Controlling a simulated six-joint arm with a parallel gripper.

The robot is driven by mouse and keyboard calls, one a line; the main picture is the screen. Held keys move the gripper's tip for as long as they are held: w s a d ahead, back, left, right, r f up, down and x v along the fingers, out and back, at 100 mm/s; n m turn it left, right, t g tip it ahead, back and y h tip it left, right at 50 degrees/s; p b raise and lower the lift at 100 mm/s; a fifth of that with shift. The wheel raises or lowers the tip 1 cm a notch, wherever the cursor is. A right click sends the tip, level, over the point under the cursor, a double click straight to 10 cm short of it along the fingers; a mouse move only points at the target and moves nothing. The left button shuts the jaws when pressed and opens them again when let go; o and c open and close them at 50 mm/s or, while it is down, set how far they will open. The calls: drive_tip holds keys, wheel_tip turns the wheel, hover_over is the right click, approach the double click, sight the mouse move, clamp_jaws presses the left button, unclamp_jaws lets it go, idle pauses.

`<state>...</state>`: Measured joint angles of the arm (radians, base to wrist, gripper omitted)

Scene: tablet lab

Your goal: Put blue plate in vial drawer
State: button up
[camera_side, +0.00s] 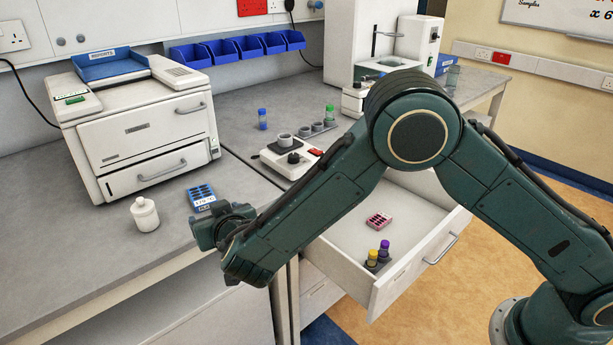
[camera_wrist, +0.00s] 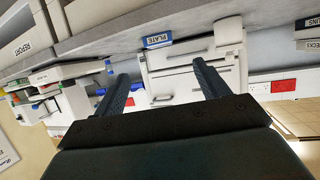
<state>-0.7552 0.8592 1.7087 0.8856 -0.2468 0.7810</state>
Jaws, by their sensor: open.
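The blue plate (camera_side: 201,196) lies flat on the bench in front of the white machine, its wells up. In the wrist view, a blue block with a white label, which appears to be this plate (camera_wrist: 157,40), shows ahead of and between my finger tips. My gripper (camera_side: 216,228) is open and empty at the bench's front edge, nearer the camera than the plate and apart from it. Both spread fingers show in the wrist view (camera_wrist: 162,74). The vial drawer (camera_side: 338,240) is pulled open, with a pink plate (camera_side: 379,219), a yellow-capped vial (camera_side: 372,258) and a purple-capped vial (camera_side: 384,250) inside.
A white lidded jar (camera_side: 145,214) stands close left of the plate. The white machine (camera_side: 140,120) is behind it. My arm crosses above the open drawer, whose floor has bare room at the back left.

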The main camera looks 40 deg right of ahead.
idle(0.4)
drive_tip(key=s+d+r+m+g, duration=0.1)
drive_tip(key=s+d+r+g, duration=0.2)
drive_tip(key=s+d+r, duration=0.45)
drive_tip(key=s+d+r+g, duration=0.2)
drive_tip(key=s+d+r, duration=0.2)
drive_tip(key=d+r, duration=0.6)
drive_tip(key=s+d+n+g+y, duration=0.1)
drive_tip(key=s+d, duration=0.3)
drive_tip(key=s, duration=0.9)
drive_tip(key=s+d+n+g+y, duration=0.1)
drive_tip(key=s+d, duration=0.3)
drive_tip(key=s, duration=0.9)
drive_tip(key=shift+d+n+g, duration=0.25)
drive_tip(key=shift+n+g, duration=0.05)
drive_tip(key=shift+n, duration=0.2)
drive_tip(key=shift+o, duration=0.3)
drive_tip(key=shift+s+f+y, duration=0.2)
drive_tip(key=shift+s+y, duration=0.1)
drive_tip(key=shift+s, duration=0.2)
drive_tip(key=shift+o, duration=0.2)
drive_tip(key=shift+w, duration=0.1)
